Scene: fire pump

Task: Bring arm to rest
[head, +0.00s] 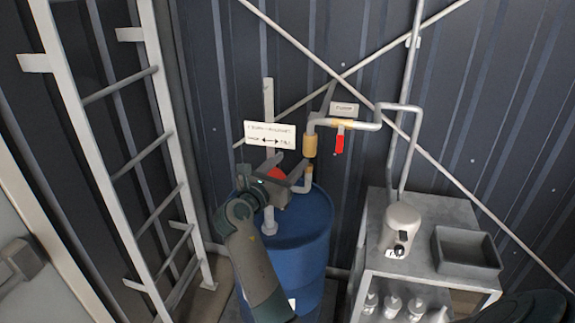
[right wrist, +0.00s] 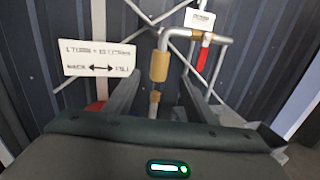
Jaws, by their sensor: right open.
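My right gripper (head: 285,166) is over the top of the blue barrel (head: 300,235), its arm coming up from the bottom. In the right wrist view its two fingers (right wrist: 161,78) stand apart with nothing gripped. A pipe with a brass-coloured fitting (right wrist: 160,67) shows between and beyond the fingers; whether they touch it I cannot tell. A red part (head: 275,174) shows behind the gripper, partly hidden. My left gripper is not seen.
A white sign (head: 270,134) with a double arrow stands behind the gripper. A red-handled valve (head: 340,141) sits on the pipe above right. A ladder (head: 150,150) is left. A metal shelf (head: 440,207) at right carries a grey tray (head: 468,268) and a white container (head: 401,228).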

